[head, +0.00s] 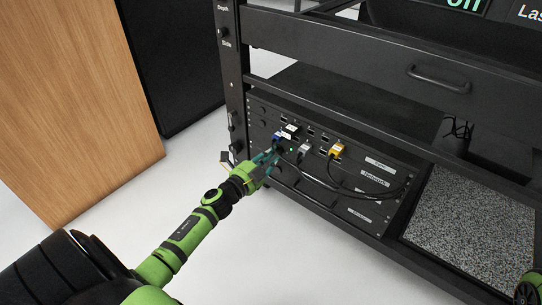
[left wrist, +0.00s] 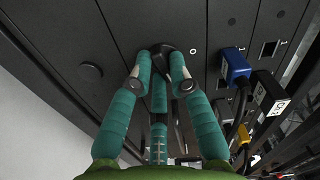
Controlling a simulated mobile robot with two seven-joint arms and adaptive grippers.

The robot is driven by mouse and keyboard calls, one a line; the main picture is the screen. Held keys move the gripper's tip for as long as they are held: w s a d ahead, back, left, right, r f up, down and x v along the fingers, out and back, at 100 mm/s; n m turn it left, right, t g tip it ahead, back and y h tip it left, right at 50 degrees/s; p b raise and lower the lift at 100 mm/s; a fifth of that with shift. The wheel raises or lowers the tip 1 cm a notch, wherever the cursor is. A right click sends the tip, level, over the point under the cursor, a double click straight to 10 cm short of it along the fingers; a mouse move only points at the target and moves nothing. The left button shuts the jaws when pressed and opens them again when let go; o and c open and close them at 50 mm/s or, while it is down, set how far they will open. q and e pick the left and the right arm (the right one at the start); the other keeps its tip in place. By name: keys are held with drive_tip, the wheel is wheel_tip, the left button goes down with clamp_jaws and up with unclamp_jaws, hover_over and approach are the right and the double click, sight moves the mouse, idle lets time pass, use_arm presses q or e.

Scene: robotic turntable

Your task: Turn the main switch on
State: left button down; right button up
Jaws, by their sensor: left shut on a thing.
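My left gripper (head: 268,158) reaches in from the left to the front panel (head: 376,186) of the low black rack unit. In the left wrist view, its teal fingers (left wrist: 161,62) are closed in on a round black knob (left wrist: 163,47) on the panel. The knob is partly hidden by the fingertips, so I cannot tell which way it is turned. In the head view the gripper hides it.
A blue plug (left wrist: 235,66) and a black plug (left wrist: 268,92) sit close to the right of the fingers. A yellow plug (head: 336,151) and looping black cables are farther right. Another round black knob (left wrist: 91,71) is at left. A wooden panel (head: 75,95) stands left.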

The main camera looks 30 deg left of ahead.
use_arm(q)
drive_tip(key=shift+m, duration=1.5)
drive_tip(key=c, duration=1.1)
unclamp_jaws()
drive_tip(key=shift+c, duration=0.2)
drive_tip(key=shift+s+a, duration=0.1)
drive_tip(key=s, duration=1.1)
drive_tip(key=shift+s+a, duration=0.35)
drive_tip(key=shift+a, duration=0.1)
